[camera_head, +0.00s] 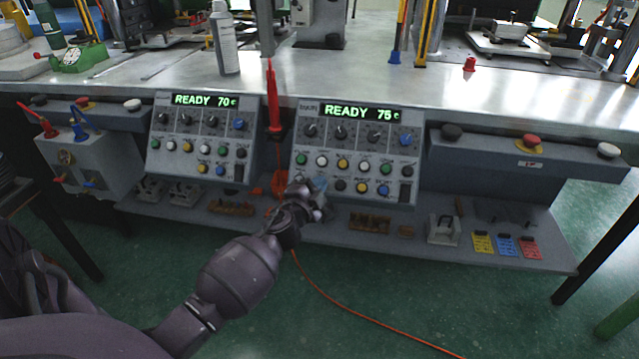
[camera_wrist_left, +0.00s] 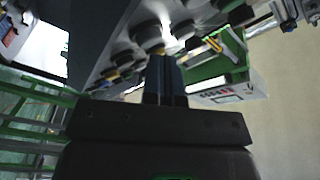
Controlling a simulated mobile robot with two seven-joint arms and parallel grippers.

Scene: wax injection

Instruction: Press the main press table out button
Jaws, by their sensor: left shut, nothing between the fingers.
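The right control panel (camera_head: 352,150) shows "READY 75 c" above dark knobs and two rows of coloured buttons. The button labels are too small to read, so I cannot tell which one is the table out button. My left gripper (camera_head: 318,192) is shut and empty at the panel's lower left corner, covering part of the lower button row. In the left wrist view, the shut fingers (camera_wrist_left: 165,66) point up at the panel face, with their tips close to a round grey button (camera_wrist_left: 147,36). I cannot tell whether they touch it. My right gripper is not in view.
A left control panel (camera_head: 202,138) reads "READY 70 c". A red tool (camera_head: 273,98) with an orange cord hangs between the panels. A lower shelf (camera_head: 500,235) carries small trays and coloured tags. A red button (camera_head: 531,141) sits on the right-hand box.

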